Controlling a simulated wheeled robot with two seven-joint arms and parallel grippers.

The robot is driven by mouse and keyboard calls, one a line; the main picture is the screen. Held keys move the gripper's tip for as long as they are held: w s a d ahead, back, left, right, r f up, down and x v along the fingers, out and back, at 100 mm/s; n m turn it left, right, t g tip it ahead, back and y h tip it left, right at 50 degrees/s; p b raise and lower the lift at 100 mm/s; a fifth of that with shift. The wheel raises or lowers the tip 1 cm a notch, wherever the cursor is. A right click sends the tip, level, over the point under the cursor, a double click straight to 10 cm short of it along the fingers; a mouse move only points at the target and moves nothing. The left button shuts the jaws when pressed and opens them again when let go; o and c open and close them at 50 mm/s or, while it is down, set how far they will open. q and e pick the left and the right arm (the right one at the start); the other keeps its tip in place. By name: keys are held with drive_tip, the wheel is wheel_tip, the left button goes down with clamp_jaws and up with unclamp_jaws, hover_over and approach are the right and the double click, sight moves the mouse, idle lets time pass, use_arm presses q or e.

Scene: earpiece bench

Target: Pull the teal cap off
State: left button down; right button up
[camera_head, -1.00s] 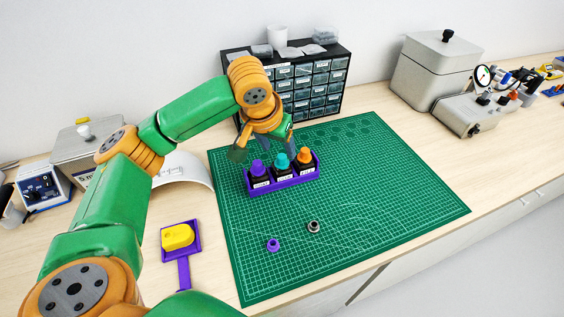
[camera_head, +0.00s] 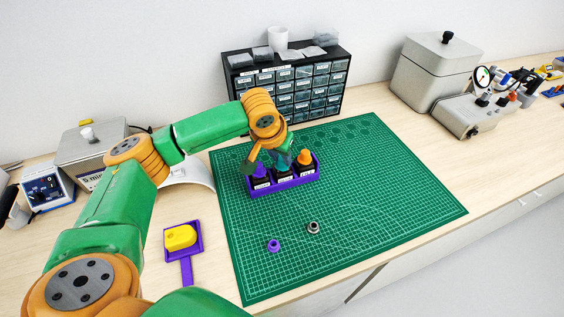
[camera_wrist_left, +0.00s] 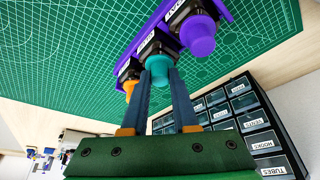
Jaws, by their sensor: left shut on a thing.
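The teal cap (camera_wrist_left: 158,68) tops the middle of three dark bottles in the purple rack (camera_head: 287,188). In the left wrist view, my left gripper (camera_wrist_left: 160,78) has one finger on each side of this cap, and it is shut on it. In the head view the left gripper (camera_head: 281,160) comes down over the rack and hides most of the teal cap. The purple-capped bottle (camera_head: 259,171) stands to the left and the orange-capped bottle (camera_head: 305,157) to the right. The middle bottle still sits in the rack. My right gripper is not in view.
On the green cutting mat (camera_head: 390,190) lie a small purple part (camera_head: 274,245) and a dark ring-like part (camera_head: 313,228). A drawer cabinet (camera_head: 318,92) stands behind the rack. A purple tray with a yellow piece (camera_head: 180,237) lies left of the mat. The mat's right side is clear.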

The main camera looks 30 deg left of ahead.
use_arm(q)
drive_tip(key=shift+r, duration=0.1)
wheel_tip(320, 180, up, 10)
wheel_tip(320, 180, up, 7)
drive_tip(key=p, duration=0.8)
hover_over(281, 160)
idle(0.5)
drive_tip(key=shift+r, duration=0.1)
wheel_tip(281, 160, up, 4)
drive_tip(key=shift+f, duration=0.1)
idle(0.4)
idle(0.5)
